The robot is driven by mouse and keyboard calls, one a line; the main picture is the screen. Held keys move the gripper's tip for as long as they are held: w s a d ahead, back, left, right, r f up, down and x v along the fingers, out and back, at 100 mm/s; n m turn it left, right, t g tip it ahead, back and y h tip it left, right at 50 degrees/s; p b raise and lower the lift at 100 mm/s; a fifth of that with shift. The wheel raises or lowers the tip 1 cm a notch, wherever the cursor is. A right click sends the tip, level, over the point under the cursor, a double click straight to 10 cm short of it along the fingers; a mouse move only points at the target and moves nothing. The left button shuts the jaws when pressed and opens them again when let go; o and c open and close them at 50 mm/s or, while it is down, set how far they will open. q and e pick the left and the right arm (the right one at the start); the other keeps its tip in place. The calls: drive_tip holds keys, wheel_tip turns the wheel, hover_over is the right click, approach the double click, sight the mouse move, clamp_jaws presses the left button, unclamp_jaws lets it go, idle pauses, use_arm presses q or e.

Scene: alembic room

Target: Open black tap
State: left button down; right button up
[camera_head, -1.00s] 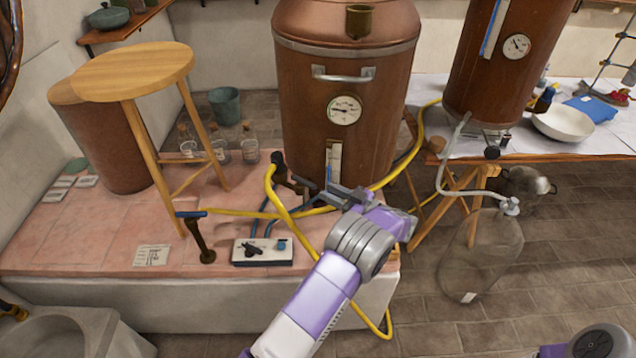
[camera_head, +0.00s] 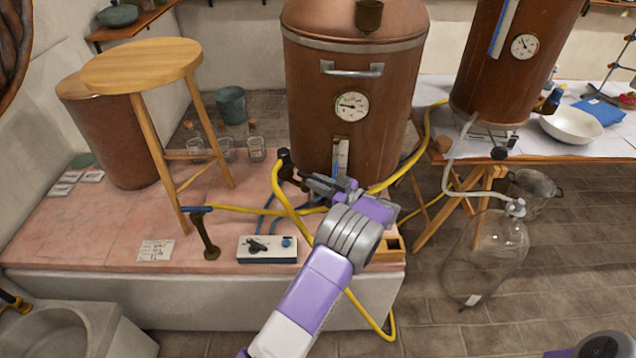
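The black tap on the copper boiler's lower front looks like the black knob (camera_head: 284,158) at the top of the yellow hose. My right gripper is out of view.
The copper boiler (camera_head: 350,62) stands behind my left gripper. The yellow hose (camera_head: 283,195) loops down beside the gripper and under my arm. A wooden stool (camera_head: 145,62) stands left. A second copper vessel (camera_head: 505,70) and a glass bottle (camera_head: 488,250) are at right.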

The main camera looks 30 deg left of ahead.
sight(304, 178)
use_arm(q)
drive_tip(key=shift+t, duration=0.3)
drive_tip(key=s+m+t+h+p, duration=0.1)
drive_tip(key=m+t, duration=0.1)
drive_tip(key=t, duration=0.1)
drive_tip(key=s+a+m+t+h+p, duration=0.1)
drive_tip(key=m+t+h, duration=0.1)
drive_tip(key=m+t, duration=0.1)
drive_tip(key=s+m+t+h, duration=0.1)
drive_tip(key=m+t+h, duration=0.1)
drive_tip(key=t, duration=0.3)
drive_tip(key=shift+a+f+m+p, duration=0.2)
drive_tip(key=shift+m+p, duration=0.2)
drive_tip(key=shift+m, duration=0.2)
drive_tip(key=m+h, duration=0.1)
drive_tip(key=t+h+b, duration=0.1)
drive_tip(key=a+m+t+h, duration=0.1)
drive_tip(key=shift+s+m+b, duration=0.3)
drive_tip(key=shift+s, duration=0.05)
drive_tip(key=shift+s+a+r+m+t+h+b, duration=0.1)
drive_tip(key=shift+a+m+t+h+b, duration=0.2)
drive_tip(key=shift+m+t+h+b, duration=0.75)
drive_tip(key=shift+s+a+m+t+h+b, duration=0.1)
drive_tip(key=shift+a+m+h+b, duration=0.4)
drive_tip(key=shift+h, duration=1.25)
drive_tip(key=shift+s+a+r+m+t+h+b, duration=0.1)
drive_tip(key=shift+m+t+h+b, duration=0.55)
drive_tip(key=shift+m+h, duration=0.7)
drive_tip(key=shift+h, duration=0.25)
